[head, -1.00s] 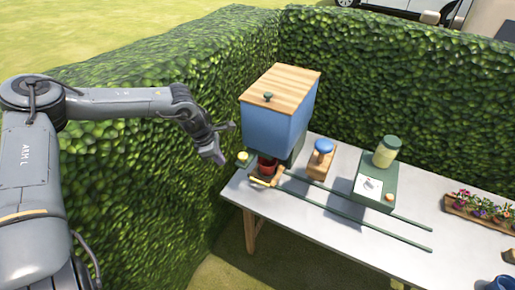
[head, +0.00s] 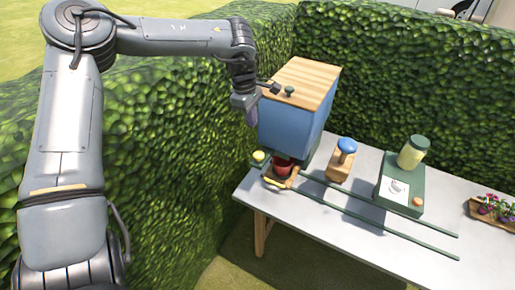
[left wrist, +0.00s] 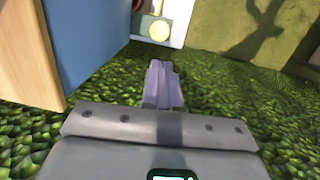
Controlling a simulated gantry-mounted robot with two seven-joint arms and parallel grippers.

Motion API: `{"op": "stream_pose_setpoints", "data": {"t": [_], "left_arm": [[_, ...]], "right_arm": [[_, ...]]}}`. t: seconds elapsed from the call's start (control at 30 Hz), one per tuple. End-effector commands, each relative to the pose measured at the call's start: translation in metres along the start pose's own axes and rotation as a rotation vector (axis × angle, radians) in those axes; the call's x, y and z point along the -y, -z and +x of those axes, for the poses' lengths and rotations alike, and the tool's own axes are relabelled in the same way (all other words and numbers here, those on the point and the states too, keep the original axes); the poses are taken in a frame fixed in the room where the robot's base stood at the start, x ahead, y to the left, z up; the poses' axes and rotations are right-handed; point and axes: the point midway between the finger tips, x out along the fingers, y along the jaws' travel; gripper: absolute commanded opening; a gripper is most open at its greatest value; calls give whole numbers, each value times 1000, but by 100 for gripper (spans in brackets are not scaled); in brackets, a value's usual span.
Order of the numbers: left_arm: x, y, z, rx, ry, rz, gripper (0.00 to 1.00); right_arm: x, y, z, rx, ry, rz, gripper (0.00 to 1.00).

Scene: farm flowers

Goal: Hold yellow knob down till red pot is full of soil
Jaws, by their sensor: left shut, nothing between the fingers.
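The yellow knob (head: 258,156) sits on a small green base at the table's left end, beside the blue soil box (head: 292,128) with its wooden lid. The yellow knob also shows in the left wrist view (left wrist: 159,30), beyond my fingertips. The red pot (head: 284,167) stands under the blue box on a small wooden carriage; its inside is too small to judge. My left gripper (head: 251,118) is shut and empty, above the yellow knob and beside the blue box. Its closed fingers also show in the left wrist view (left wrist: 162,85). My right gripper is not in view.
Two green rails (head: 380,217) run from the carriage along the grey table (head: 330,215). A blue-topped wooden stamp (head: 343,160), a green box with a jar (head: 400,180) and a flower planter (head: 490,209) stand to the right. A hedge borders the table's left and back.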

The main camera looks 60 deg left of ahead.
Motion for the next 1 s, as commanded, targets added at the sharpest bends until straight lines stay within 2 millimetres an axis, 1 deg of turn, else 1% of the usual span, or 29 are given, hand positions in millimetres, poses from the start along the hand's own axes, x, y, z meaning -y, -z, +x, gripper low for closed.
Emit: {"op": "stream_pose_setpoints", "data": {"t": [0.17, 0.27, 0.7, 0.9, 1.0], "left_arm": [[0, 0, 10, 1, 2, 0, 0], [1, 0, 22, 0, 4, -1, 0], [1, 1, 102, -1, 5, -2, 0], [1, 1, 126, -1, 2, -2, 0], [1, 1, 134, -1, 2, -2, 0]], "right_arm": [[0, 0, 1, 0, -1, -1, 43], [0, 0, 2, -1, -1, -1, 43], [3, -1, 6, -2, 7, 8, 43], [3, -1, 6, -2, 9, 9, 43], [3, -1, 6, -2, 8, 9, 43]]}}
